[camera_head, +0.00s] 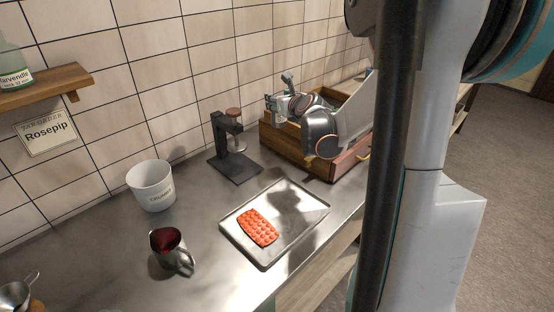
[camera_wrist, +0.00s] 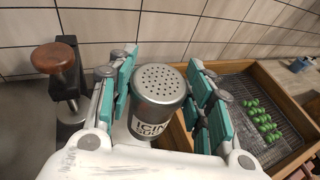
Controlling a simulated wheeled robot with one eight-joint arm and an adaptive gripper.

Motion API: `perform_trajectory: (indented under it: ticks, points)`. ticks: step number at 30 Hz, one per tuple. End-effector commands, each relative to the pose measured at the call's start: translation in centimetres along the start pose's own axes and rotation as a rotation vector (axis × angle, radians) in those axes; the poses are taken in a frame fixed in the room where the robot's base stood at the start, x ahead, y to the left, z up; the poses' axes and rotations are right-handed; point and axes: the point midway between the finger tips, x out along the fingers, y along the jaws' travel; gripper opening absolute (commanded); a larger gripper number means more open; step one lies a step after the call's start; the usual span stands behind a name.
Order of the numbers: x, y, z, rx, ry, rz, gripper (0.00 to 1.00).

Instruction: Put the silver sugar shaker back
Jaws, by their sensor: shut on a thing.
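The silver sugar shaker (camera_wrist: 158,88) has a perforated lid and a lettered label, partly cut off, reading "ICIN…". My gripper (camera_wrist: 160,76) is shut on it, with teal finger pads on its left and right sides. The shaker looks roughly upright. In the head view my gripper is over the back left part of a wooden box (camera_head: 284,146), and my arm hides much of this area. Whether the shaker's base touches anything below is hidden.
A black stand (camera_head: 221,139) with a brown-knobbed piece is left of the box. A wire rack with green candies (camera_wrist: 262,122) lies in the box. A tray (camera_head: 288,196) with an orange mould, a metal jug (camera_head: 172,255) and a white tub (camera_head: 151,187) stand nearer.

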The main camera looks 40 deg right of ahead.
Motion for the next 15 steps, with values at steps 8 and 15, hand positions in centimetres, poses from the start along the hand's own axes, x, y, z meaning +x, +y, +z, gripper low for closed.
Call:
perform_trajectory:
  ticks: [8, 15]
  points:
    - [2.1, 0.1, -6.8, 0.0, 0.0, 0.001, 0.19]
    - [3.7, 0.1, -12.0, -0.001, 0.001, 0.001, 0.19]
